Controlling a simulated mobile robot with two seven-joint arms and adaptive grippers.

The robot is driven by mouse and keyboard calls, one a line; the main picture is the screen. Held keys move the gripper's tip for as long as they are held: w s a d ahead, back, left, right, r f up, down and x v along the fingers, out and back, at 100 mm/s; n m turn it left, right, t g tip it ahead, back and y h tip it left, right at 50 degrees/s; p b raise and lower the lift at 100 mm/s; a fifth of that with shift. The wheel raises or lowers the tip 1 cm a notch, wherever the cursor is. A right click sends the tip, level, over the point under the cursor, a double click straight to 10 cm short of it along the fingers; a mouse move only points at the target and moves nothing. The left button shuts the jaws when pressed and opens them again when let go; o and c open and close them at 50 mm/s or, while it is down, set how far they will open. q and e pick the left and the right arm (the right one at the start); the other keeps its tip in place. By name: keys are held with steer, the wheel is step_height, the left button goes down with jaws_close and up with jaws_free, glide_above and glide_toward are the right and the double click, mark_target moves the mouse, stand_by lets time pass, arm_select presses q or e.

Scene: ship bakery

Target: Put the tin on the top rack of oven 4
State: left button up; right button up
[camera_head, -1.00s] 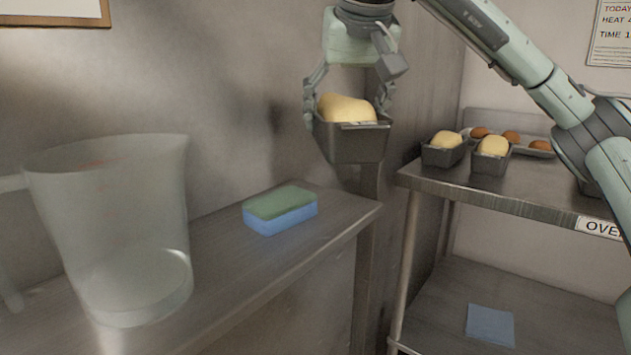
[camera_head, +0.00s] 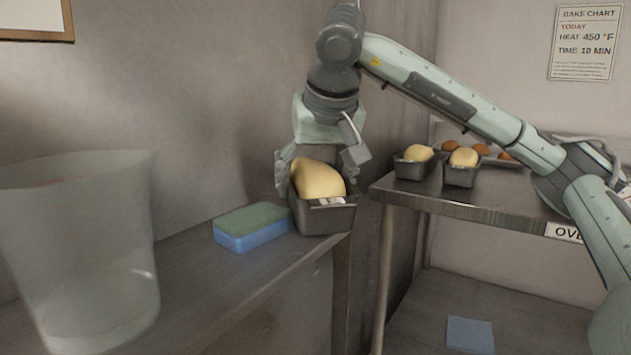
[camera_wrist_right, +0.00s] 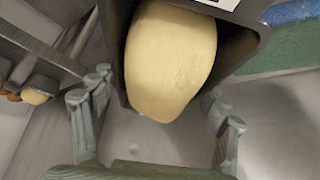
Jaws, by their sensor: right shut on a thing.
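My right gripper (camera_head: 318,180) comes down from above, shut on the dark tin (camera_head: 325,221). The tin holds a pale dough loaf (camera_head: 317,179) that rises above its rim, and a white label shows inside at the front. The tin is at the right end of the wall shelf, beside the sponge; I cannot tell if it touches the shelf. In the right wrist view the tin (camera_wrist_right: 258,50) and loaf (camera_wrist_right: 170,60) fill the upper middle between the fingers. My left gripper is not in view. Oven 4 and its top rack are not in view.
A green and blue sponge (camera_head: 250,230) and a clear tub (camera_head: 80,260) stand on the wall shelf (camera_head: 215,290). At right, a metal table (camera_head: 470,195), its sign partly cut off, holds two dough tins (camera_head: 412,168) and a tray of rolls. A blue cloth (camera_head: 470,334) lies below.

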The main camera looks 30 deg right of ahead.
steer(key=o, duration=0.9)
steer(key=shift+f, duration=0.1)
steer(key=shift+c, duration=0.2)
steer(key=o, duration=0.4)
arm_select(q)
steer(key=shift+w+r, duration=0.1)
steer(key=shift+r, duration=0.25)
arm_select(e)
steer(key=shift+r, duration=0.35)
steer(key=p+v, duration=0.1)
steer(key=v, duration=0.6)
steer(key=shift+r, duration=0.15)
steer(key=p+v, duration=0.1)
steer(key=v, duration=0.2)
steer(key=shift+s+a+r+p, duration=0.15)
steer(key=shift+s+r+p, duration=0.1)
steer(key=shift+p, duration=0.1)
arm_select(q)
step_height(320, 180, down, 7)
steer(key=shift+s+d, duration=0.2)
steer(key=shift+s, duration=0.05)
arm_select(e)
steer(key=shift+o, duration=0.7)
steer(key=shift+s+a+r, duration=0.1)
steer(key=shift+s+r, duration=0.1)
steer(key=shift+r, duration=0.05)
